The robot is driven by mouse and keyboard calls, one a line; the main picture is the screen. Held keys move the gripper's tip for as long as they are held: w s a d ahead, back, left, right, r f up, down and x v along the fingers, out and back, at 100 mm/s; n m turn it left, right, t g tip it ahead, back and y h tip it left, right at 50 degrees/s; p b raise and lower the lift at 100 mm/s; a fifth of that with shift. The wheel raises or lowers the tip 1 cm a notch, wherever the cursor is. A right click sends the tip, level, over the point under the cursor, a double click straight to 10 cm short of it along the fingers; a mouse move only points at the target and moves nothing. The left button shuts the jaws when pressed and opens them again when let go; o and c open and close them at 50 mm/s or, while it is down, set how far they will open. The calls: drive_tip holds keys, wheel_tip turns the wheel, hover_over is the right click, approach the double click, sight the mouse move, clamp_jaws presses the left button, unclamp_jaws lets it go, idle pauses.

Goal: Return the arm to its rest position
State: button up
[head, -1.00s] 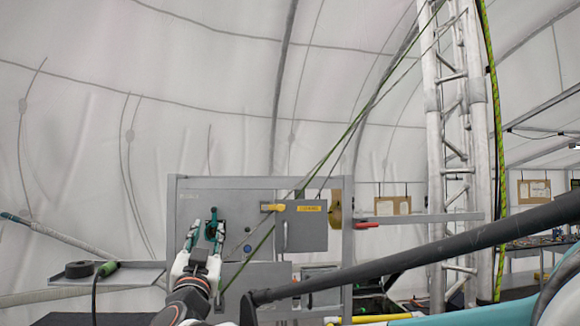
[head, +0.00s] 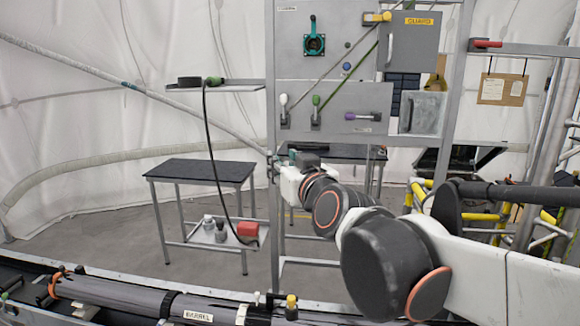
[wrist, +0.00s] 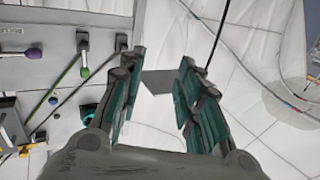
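My gripper (wrist: 158,62) is open in the wrist view, with two teal-padded fingers spread apart and nothing between them. In the head view my arm reaches in from the right, bent in front of the grey panel (head: 345,100); the fingers cannot be made out there. The teal handle (head: 314,44) on the upper panel is clear of my gripper. The panel (wrist: 40,50) appears upside down at the left of the wrist view, with the fingers beside it and apart from it.
A black cable (head: 212,150) hangs from the side shelf (head: 240,85). A rail with a barrel (head: 120,290) crosses the foreground. Yellow pipes (head: 490,215) stand at right.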

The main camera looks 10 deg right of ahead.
drive_tip(key=s+d+f+g+b, duration=0.2)
drive_tip(key=s+f, duration=0.5)
drive_tip(key=f, duration=0.6)
drive_tip(key=s+d+f+g+h+b, duration=0.1)
drive_tip(key=s+f+g+b, duration=0.3)
drive_tip(key=f, duration=1)
drive_tip(key=s+d+f+m+g+h+b, duration=0.1)
drive_tip(key=s+d+f+g+b, duration=0.2)
drive_tip(key=s+f+b, duration=0.5)
drive_tip(key=s+f+g, duration=0.1)
drive_tip(key=s+f, duration=0.3)
drive_tip(key=f, duration=0.1)
drive_tip(key=shift+f, duration=0.15)
